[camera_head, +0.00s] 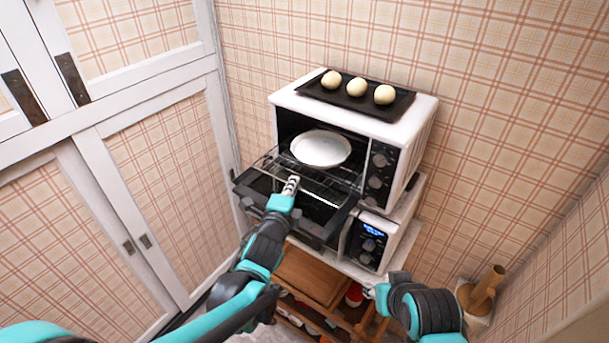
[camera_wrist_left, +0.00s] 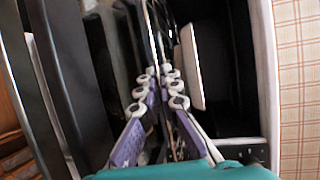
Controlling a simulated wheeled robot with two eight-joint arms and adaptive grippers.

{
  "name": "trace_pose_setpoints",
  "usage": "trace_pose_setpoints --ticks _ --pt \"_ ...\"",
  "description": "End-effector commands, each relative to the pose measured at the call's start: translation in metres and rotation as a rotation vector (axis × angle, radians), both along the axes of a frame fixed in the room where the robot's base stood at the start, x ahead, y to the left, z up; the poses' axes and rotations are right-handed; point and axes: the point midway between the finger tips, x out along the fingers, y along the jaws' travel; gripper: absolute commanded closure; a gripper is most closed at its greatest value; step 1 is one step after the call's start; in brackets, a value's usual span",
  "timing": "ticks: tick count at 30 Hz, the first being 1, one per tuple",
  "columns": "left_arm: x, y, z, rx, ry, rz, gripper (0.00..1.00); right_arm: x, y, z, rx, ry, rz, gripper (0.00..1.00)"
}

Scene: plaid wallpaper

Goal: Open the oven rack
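The white oven (camera_head: 407,108) stands against the wall with its dark glass door (camera_head: 262,186) folded down. The wire oven rack (camera_head: 268,162) sticks partly out over the door. A white plate (camera_head: 320,148) lies on the rack, near the oven mouth; its edge shows in the left wrist view (camera_wrist_left: 190,68). My left gripper (camera_head: 292,182) is at the rack's front edge. In the left wrist view its fingertips (camera_wrist_left: 160,74) are close together, with thin rack wires between them. My right gripper (camera_head: 376,292) hangs low at the right, away from the oven; its fingers are unclear.
A black tray (camera_head: 318,91) with three pale buns sits on top of the oven. A second appliance (camera_head: 368,240) with a lit display stands below. A wooden shelf (camera_head: 312,275) is underneath. A brown cylinder (camera_head: 489,281) stands at the right. White cabinet doors (camera_head: 165,185) are at the left.

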Motion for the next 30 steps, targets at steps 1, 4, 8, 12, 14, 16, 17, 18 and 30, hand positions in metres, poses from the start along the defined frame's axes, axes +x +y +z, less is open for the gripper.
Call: trace_pose_setpoints --ticks 1,4,8,12,14,16,17,18,30 --pt "-0.007 0.006 -0.001 -0.001 0.002 0.003 1.00 0.000 0.000 0.000 0.000 0.000 0.000 0.60" --pt "-0.018 0.014 0.000 -0.001 0.001 0.002 1.00 0.000 0.000 0.001 0.000 0.000 0.000 0.60" --pt "-0.030 0.022 0.000 -0.001 0.000 0.002 1.00 0.000 0.000 0.002 0.000 0.000 0.000 0.60" --pt "-0.037 0.027 0.000 0.000 0.000 0.001 1.00 0.000 0.000 0.003 0.000 0.000 0.000 0.60" --pt "-0.039 0.029 0.000 -0.001 0.000 0.000 1.00 0.000 0.000 0.003 0.000 0.000 0.000 0.60" --pt "-0.040 0.029 0.000 0.000 0.000 0.000 1.00 0.000 0.000 0.003 0.000 0.000 0.000 0.60" --pt "-0.041 0.030 0.000 0.001 0.000 0.000 1.00 0.000 0.000 0.003 0.000 0.000 0.000 0.60" --pt "-0.041 0.030 0.000 0.001 0.000 0.000 1.00 0.000 0.000 0.003 0.000 0.000 0.000 0.60" --pt "-0.040 0.029 0.000 0.000 -0.001 0.000 0.76 0.000 0.000 0.003 0.000 0.000 0.000 0.60"
